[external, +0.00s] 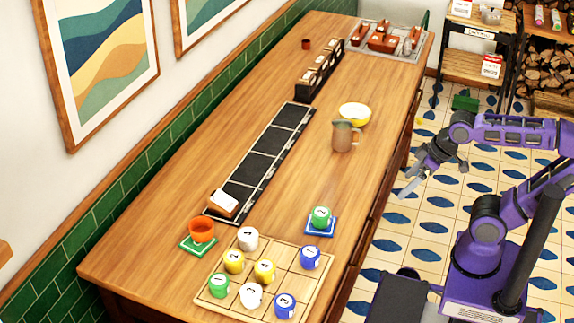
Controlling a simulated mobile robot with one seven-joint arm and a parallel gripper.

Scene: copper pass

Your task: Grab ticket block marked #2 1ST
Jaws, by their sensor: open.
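A wooden block with a white card on top (223,203) sits at the near end of the black sectioned strip (245,172). More small blocks with pale labels stand in a dark rack (320,72) farther back along the counter. The labels are too small to read, so I cannot tell which block is marked #2 1ST. My gripper (405,191) is open and empty. It hangs over the floor to the right of the counter, apart from all the blocks.
On the wooden counter (180,180) are a metal pitcher (343,136), a yellow-and-white bowl (354,113), an orange cup (201,230) and a board (318,262) with several numbered pieces. A tray (368,50) sits at the back. The right side has bare counter.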

